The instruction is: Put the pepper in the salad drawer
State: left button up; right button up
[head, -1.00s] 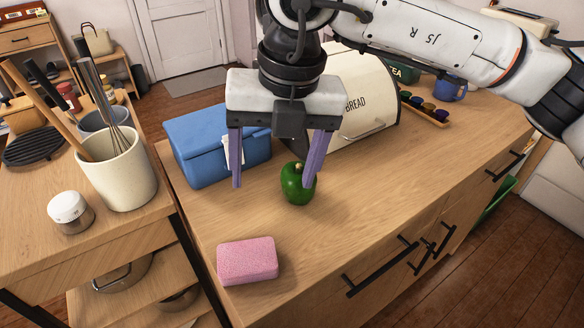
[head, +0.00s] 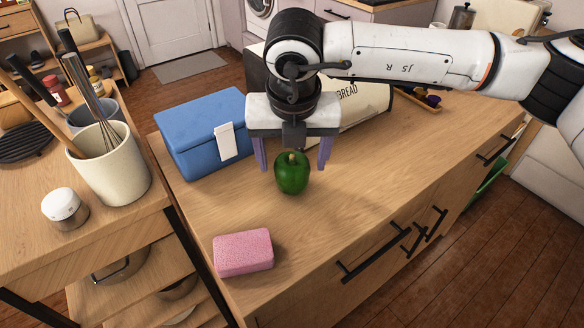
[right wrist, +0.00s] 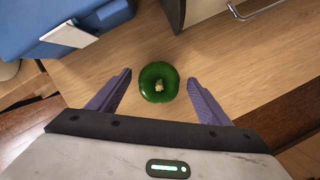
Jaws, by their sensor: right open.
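A green pepper (head: 292,173) stands upright on the wooden counter, its stem on top. My right gripper (head: 292,168) is open behind the pepper in the head view, its purple fingers spread wide. In the right wrist view the pepper (right wrist: 158,82) lies between and a little beyond the two fingertips (right wrist: 160,84), apart from both. No salad drawer can be made out in these frames. My left gripper is not in view.
A blue box (head: 205,133) and a bread bin (head: 362,100) stand behind the pepper. A pink sponge (head: 243,252) lies near the front left counter edge. A utensil crock (head: 118,168) stands on the left unit. The counter to the pepper's right is clear.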

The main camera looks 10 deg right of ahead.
jog(key=shift+f, duration=0.2)
jog(key=c, duration=1.3)
jog(key=shift+o, duration=0.2)
